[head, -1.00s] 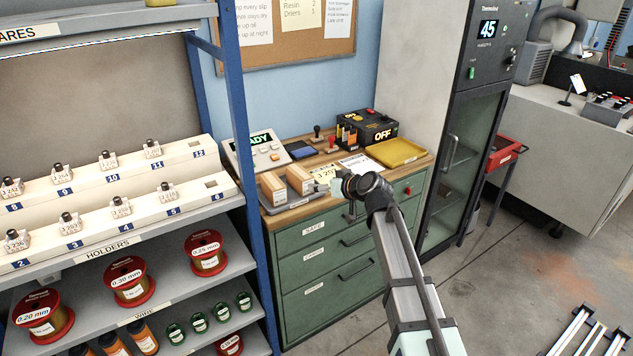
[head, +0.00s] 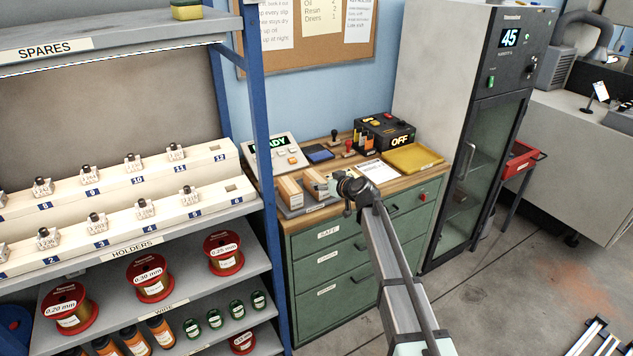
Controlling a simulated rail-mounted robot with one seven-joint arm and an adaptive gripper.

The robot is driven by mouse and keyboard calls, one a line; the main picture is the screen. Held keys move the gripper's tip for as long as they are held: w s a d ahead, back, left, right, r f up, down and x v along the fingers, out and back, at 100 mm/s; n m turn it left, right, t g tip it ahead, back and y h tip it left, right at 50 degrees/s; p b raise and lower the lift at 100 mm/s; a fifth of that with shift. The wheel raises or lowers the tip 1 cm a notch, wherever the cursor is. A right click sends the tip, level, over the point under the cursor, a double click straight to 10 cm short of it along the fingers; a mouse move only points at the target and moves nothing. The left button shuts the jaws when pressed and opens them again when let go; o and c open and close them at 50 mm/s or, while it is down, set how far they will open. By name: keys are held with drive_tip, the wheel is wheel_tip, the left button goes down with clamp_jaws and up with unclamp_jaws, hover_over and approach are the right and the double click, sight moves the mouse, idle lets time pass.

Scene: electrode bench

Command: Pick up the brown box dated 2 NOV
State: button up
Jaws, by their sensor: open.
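Two light brown boxes, a left one (head: 288,191) and a right one (head: 313,182), stand side by side on a grey tray (head: 291,213) at the left front of the green cabinet's wooden top. Their dates are too small to read, so I cannot tell which is dated 2 NOV. My gripper (head: 331,188) is at the right box's right front side and hides part of it. Its fingers are small and partly hidden by my wrist. It is open, with nothing seen held; I cannot tell whether it touches the box.
A READY console (head: 272,152) stands behind the boxes. Stamps, a paper sheet (head: 377,171), a yellow tray (head: 413,158) and a black OFF device (head: 387,132) lie to the right. A blue shelf post (head: 262,130) rises at left; a tall cabinet (head: 430,75) stands at right.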

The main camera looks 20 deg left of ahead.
sight(318, 178)
drive_tip(key=shift+r+p+x, duration=0.15)
drive_tip(key=shift+p+x, duration=0.65)
drive_tip(key=shift+x, duration=0.5)
drive_tip(key=shift+r+p+x, duration=0.15)
drive_tip(key=shift+p+x, duration=0.6)
drive_tip(key=shift+x, duration=0.55)
drive_tip(key=shift+w+a+f, duration=0.3)
drive_tip(key=shift+a, duration=0.1)
drive_tip(key=shift+s, duration=0.1)
drive_tip(key=c, duration=1.5)
